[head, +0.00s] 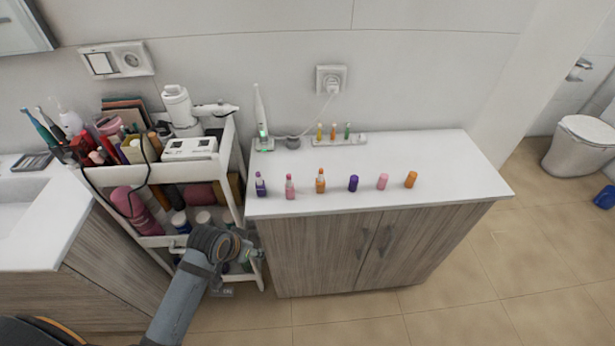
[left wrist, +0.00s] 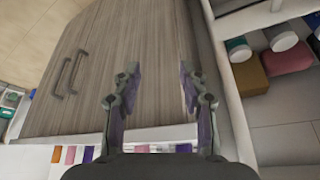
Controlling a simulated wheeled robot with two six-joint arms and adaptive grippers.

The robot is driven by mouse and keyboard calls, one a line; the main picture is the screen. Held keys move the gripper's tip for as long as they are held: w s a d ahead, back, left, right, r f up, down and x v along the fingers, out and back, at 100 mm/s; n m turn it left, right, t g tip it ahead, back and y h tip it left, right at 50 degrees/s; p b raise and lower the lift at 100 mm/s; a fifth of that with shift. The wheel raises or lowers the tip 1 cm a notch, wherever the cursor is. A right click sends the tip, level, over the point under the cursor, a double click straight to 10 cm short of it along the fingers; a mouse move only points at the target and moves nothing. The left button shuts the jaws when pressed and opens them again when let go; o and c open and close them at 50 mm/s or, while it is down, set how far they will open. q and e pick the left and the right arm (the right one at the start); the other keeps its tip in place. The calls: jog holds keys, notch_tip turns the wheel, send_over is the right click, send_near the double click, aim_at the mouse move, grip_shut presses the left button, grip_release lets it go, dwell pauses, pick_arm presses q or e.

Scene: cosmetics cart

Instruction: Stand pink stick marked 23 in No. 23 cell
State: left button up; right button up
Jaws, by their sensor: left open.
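Two pink pieces stand on the white counter (head: 450,160) in the head view: a pink bottle-shaped piece (head: 290,187) at left and a shorter pink piece (head: 382,181) at right. No number can be read on either. A white strip holder (head: 352,139) at the back wall carries yellow, orange and green sticks; its cell numbers are unreadable. My left gripper (head: 252,257) hangs below the counter's left front corner, apart from the pink pieces. In the left wrist view, it (left wrist: 160,95) is open and empty before the cabinet doors. My right gripper is not in view.
Purple (head: 260,184) and orange (head: 320,181) bottles and short purple (head: 353,184) and orange (head: 411,179) pieces share the front row. A white toothbrush on its charger (head: 261,120) stands at back left. A loaded white cart (head: 228,150) adjoins the counter.

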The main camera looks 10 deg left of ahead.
pick_arm(q)
jog(key=w+d+r+m+t+h, duration=0.25)
jog(key=w+r, duration=0.35)
jog(key=r, duration=0.6)
jog(key=m+h+p, duration=0.1)
jog(key=m+p, duration=0.1)
send_near(288, 179)
jog(key=w, duration=0.1)
jog(key=x, duration=0.5)
jog(key=shift+d+r, duration=0.25)
jog(key=shift+d, duration=0.05)
jog(key=shift+f+p, duration=0.15)
jog(key=shift+p, duration=0.15)
jog(key=x, duration=0.3)
jog(key=p+x, duration=0.1)
jog(key=x, duration=0.1)
jog(key=shift+s+a+f, duration=0.2)
jog(key=shift+s+f, duration=0.1)
jog(key=shift+f, duration=0.05)
jog(key=shift+s, duration=0.1)
jog(key=c, duration=0.3)
grip_shut()
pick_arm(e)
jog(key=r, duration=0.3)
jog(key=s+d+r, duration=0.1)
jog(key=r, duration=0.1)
